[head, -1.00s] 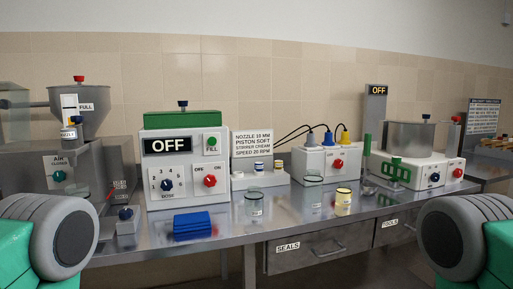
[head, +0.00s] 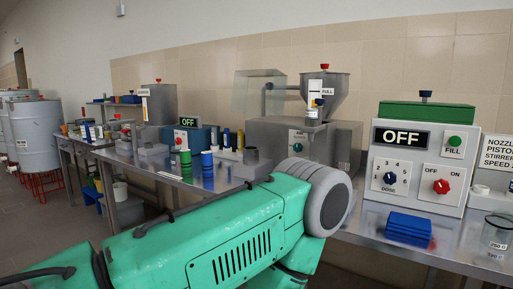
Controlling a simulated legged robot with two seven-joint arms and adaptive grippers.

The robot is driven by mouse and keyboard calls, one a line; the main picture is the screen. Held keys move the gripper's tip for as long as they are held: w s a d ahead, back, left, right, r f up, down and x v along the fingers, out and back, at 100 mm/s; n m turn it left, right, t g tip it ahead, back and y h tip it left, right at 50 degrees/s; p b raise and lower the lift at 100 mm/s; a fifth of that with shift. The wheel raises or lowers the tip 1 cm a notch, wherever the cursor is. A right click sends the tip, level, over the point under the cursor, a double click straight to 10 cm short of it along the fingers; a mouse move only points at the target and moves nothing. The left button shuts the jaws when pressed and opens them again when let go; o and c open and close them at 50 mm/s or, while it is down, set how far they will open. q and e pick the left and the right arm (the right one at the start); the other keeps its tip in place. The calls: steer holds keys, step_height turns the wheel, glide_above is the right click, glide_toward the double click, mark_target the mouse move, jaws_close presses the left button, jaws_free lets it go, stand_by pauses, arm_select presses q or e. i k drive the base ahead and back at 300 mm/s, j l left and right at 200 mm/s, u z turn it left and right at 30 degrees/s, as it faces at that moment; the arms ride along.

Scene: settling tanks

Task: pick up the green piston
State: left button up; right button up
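A short green cylinder (head: 186,159), which looks like the green piston, stands on the left steel bench. It is small in the head view. A blue cylinder (head: 207,163) stands just right of it, and yellow and other slim upright pieces (head: 226,139) stand behind. My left arm crosses the lower middle of the view, but no fingers of my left gripper show. My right gripper is out of view.
The left bench (head: 140,166) also bears a blue control box (head: 190,137) reading OFF. A hopper machine (head: 323,100) stands at the centre. A white dosing box (head: 420,150) and blue folded cloth (head: 409,228) are at right. Drums (head: 35,140) stand far left.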

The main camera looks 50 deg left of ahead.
mark_target(185, 154)
steer(key=j+u, duration=0.1)
steer(key=u, duration=0.35)
steer(key=i+j+u, duration=0.1)
steer(key=u, duration=0.3)
steer(key=i+u, duration=0.1)
steer(key=u, duration=0.35)
steer(key=j, duration=0.1)
